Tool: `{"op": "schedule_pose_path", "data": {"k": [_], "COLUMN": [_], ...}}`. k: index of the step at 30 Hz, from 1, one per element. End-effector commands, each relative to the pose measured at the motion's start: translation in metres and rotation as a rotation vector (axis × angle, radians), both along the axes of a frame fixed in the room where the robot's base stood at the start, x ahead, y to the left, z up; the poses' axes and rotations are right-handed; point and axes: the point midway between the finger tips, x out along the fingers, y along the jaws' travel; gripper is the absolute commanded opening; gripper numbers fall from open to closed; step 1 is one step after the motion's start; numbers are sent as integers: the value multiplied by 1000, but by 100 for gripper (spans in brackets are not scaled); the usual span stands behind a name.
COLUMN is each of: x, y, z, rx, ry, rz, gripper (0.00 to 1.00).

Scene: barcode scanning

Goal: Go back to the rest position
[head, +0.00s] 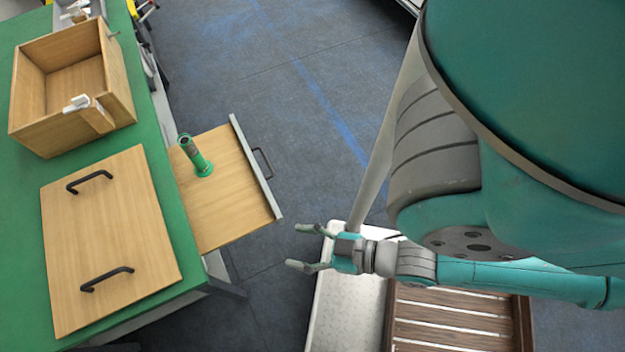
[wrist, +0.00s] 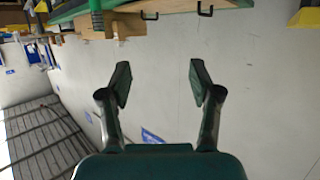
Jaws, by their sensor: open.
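My gripper (head: 300,247) is open and empty in the head view, held in the air to the right of the pulled-out drawer and clear of it. In the wrist view my gripper (wrist: 160,85) shows its two dark green fingers spread apart with nothing between them. A green cylindrical object (head: 197,157), seemingly a scanner, stands on the open wooden drawer (head: 233,205) in the head view. The drawer has a grey front and a dark handle.
A green table (head: 25,185) at left bears an open wooden box (head: 35,85) with a white item on its edge, and a wooden panel (head: 108,235) with two black handles. A slatted brown surface (head: 455,325) lies at lower right. The dark floor (head: 270,110) is free.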

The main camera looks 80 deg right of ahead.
Motion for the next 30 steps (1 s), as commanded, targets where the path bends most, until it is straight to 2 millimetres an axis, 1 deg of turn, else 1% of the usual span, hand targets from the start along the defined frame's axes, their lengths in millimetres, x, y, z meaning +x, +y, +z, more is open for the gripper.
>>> {"op": "schedule_pose_path", "data": {"k": [1,3,7,26,27,29,30], "x": [-9,-16,-22,-22,-22,-22,-22], "y": [2,4,6,6,6,6,6], "z": [8,17,26,26,26,26,26], "rx": [3,5,8,8,8,8,8], "ry": [-11,-30,-50,-53,-53,-53,-53], "rz": [13,25,36,36,36,36,36], "gripper": [63,63,63,63,61,46,42]}}
